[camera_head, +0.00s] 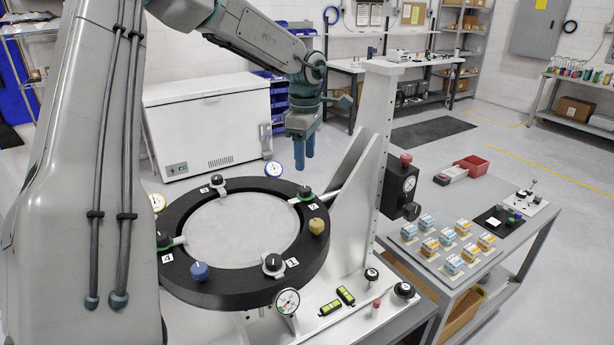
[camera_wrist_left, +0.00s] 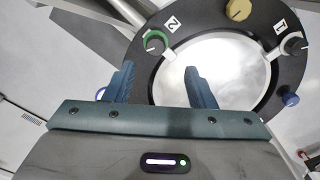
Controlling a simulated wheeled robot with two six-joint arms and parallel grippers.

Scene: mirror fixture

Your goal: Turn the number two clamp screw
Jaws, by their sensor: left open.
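The number two clamp screw (camera_head: 305,192) is a dark knob with a green collar on the right side of the black ring (camera_head: 245,293). It also shows in the left wrist view (camera_wrist_left: 155,42), beside the "2" label (camera_wrist_left: 172,24). My left gripper (camera_head: 304,160) hangs fingers down above this screw, apart from it. In the left wrist view the left gripper (camera_wrist_left: 160,76) has its two fingers spread with nothing between them. The screw shows beyond the fingertips, nearer the left finger. My right gripper is not in view.
The number one clamp screw (camera_head: 273,263) is at the ring's front, with a yellow knob (camera_head: 317,226) between it and number two. A blue knob (camera_head: 200,271) and dial gauge (camera_head: 287,301) are nearby. A white upright bracket (camera_head: 362,190) stands close right of the gripper.

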